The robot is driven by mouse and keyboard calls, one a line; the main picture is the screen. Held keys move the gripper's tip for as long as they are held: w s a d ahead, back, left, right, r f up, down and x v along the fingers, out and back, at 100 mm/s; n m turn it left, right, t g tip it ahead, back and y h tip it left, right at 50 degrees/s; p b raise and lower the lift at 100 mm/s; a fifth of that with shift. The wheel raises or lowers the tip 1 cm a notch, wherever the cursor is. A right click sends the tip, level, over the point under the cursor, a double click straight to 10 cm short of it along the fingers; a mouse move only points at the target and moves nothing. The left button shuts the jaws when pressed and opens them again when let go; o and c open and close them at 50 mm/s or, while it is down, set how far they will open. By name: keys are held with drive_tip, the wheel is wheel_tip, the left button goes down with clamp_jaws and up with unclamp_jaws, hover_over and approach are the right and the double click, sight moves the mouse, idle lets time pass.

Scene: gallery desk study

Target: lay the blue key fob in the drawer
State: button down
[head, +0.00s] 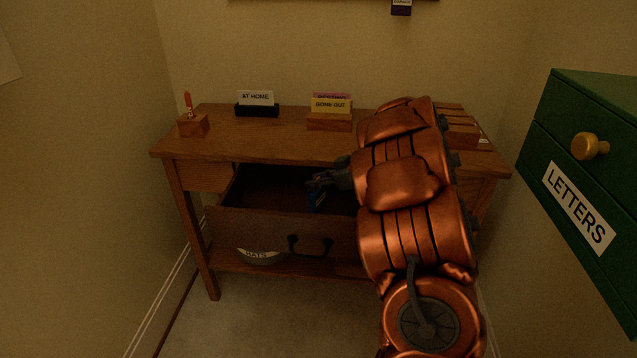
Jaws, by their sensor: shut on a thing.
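The desk drawer (262,229) is pulled out from the wooden desk, and its dark inside shows. My gripper (314,186) is over the open drawer, right of its middle, with its fingers pointing left. It is shut on the blue key fob (314,200), which hangs just below the fingertips. Only a small dark blue part of the fob shows. I cannot tell whether the fob touches the drawer floor. My copper arm hides the right part of the drawer.
On the desk top (285,145) stand an "AT HOME" card holder (257,109), a wooden block with a "GONE OUT" card (330,106), and a small block with an orange-red stick (193,124). A green "LETTERS" cabinet (560,150) juts in at right. A round "HATS" item (262,257) is below the drawer.

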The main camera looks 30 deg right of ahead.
idle(0.3)
drive_tip(key=c, duration=0.8)
unclamp_jaws()
drive_tip(key=shift+f, duration=0.1)
drive_tip(key=shift+r, duration=0.2)
drive_tip(key=p+v, duration=0.2)
drive_tip(key=v, duration=1)
drive_tip(key=shift+p, duration=0.35)
